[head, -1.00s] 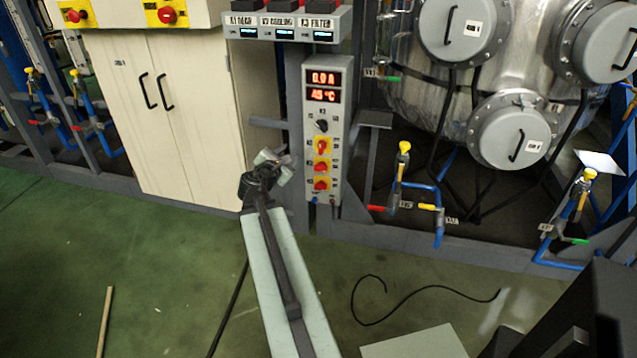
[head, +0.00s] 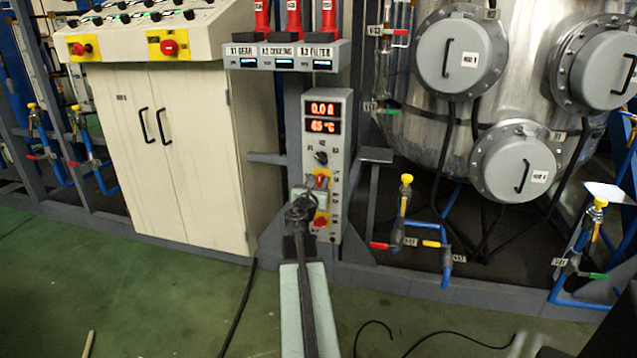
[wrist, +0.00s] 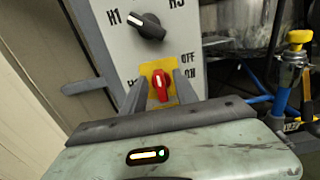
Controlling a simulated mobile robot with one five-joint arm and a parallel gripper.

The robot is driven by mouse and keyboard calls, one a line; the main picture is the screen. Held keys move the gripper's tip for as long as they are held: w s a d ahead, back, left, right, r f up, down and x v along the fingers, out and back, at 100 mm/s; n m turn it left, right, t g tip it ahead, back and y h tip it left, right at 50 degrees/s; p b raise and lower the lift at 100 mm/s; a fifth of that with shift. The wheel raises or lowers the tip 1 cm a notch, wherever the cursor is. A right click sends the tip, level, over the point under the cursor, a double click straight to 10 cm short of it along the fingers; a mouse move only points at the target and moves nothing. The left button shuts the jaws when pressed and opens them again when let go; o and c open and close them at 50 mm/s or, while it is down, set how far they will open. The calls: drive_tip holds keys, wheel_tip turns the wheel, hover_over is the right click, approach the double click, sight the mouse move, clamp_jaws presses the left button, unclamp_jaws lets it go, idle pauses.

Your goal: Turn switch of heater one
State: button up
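The control panel (head: 345,150) is a grey upright box with red readouts, a black selector knob (wrist: 150,25) and red switches on yellow plates below. In the wrist view, the red switch (wrist: 160,86) directly below the knob has OFF and ON marked at its right; its left label is mostly hidden. My gripper (wrist: 158,92) is open, with one finger on each side of this switch; I cannot tell whether they touch it. In the head view my gripper (head: 309,196) covers part of the switch column; the lowest red switch (head: 320,222) shows below it.
A beige cabinet (head: 185,150) stands left of the panel. A shelf of labelled meters (head: 285,58) is above it. A steel vessel (head: 420,130) and valves with yellow handles (head: 406,180) are at the right. The green floor (head: 150,300) in front is mostly clear.

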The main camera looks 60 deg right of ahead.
drive_tip(key=shift+w+d, duration=0.15)
drive_tip(key=shift+d, duration=0.2)
clamp_jaws()
drive_tip(key=shift+a, duration=0.15)
drive_tip(key=m, duration=0.4)
drive_tip(key=shift+s+d, duration=0.2)
drive_tip(key=shift+s, duration=0.05)
drive_tip(key=m, duration=0.4)
drive_tip(key=shift+s+f+m, duration=0.15)
drive_tip(key=shift+s+m, duration=0.05)
drive_tip(key=shift+m, duration=0.1)
drive_tip(key=shift+s+d+f+m+b, duration=0.1)
drive_tip(key=shift+f+m+b, duration=0.1)
drive_tip(key=shift+m, duration=1.35)
drive_tip(key=shift+s+f+m+b, duration=0.1)
drive_tip(key=shift+m+b, duration=0.1)
drive_tip(key=shift+m, duration=1.3)
drive_tip(key=shift+s+d+f+m+b, duration=0.1)
drive_tip(key=shift+f+m+b, duration=0.1)
drive_tip(key=shift+m, duration=1.35)
drive_tip(key=shift+a, duration=0.1)
